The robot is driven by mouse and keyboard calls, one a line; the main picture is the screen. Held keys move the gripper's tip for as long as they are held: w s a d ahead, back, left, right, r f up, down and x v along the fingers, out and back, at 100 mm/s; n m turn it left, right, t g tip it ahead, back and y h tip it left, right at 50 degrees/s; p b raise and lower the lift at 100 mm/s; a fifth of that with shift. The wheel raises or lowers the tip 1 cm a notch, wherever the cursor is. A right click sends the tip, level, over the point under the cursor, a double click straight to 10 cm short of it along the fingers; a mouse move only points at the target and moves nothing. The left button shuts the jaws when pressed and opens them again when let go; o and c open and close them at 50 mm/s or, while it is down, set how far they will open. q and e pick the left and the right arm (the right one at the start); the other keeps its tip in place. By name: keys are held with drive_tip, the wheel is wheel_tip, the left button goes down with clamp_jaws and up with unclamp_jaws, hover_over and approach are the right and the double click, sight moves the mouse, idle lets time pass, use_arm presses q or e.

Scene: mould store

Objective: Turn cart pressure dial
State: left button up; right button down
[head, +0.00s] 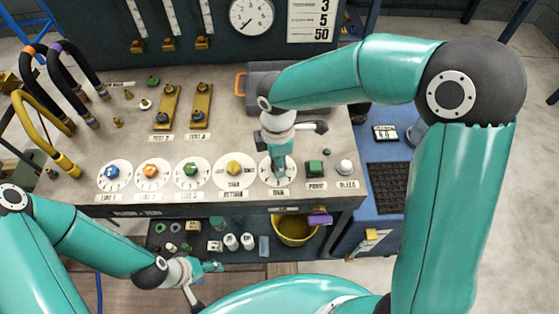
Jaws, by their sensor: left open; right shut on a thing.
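A row of round white dials runs along the front of the grey bench top. They have a blue knob (112,172), an orange knob (151,170), a green knob (191,170) and a yellow knob (234,168). The fifth dial (265,178) is at the right end of the row. My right gripper (280,171) points down onto this dial and is shut on its knob, which the fingers mostly hide. The small label below is too blurred to read surely. My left gripper (205,281) is open and empty, low in front of the bench by the lower shelf.
A green button (315,168) and a white knob (345,167) sit just right of the held dial. A round gauge (251,15) is on the back panel. Hoses (45,125) stand at left. A yellow bucket (294,232) and small parts are below. A blue cart (408,150) adjoins right.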

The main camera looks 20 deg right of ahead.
drive_tip(key=m+b, duration=0.2)
drive_tip(key=m, duration=0.3)
drive_tip(key=shift+f+m, duration=0.1)
drive_tip(key=shift+m, duration=0.2)
drive_tip(key=m+b, duration=0.1)
drive_tip(key=m, duration=0.2)
drive_tip(key=shift+a+b, duration=0.1)
drive_tip(key=shift+b, duration=0.25)
drive_tip(key=shift+m+b, duration=0.35)
drive_tip(key=shift+m, duration=0.95)
drive_tip(key=c, duration=0.8)
unclamp_jaws()
drive_tip(key=shift+r, duration=0.2)
wheel_tip(320, 180, up, 12)
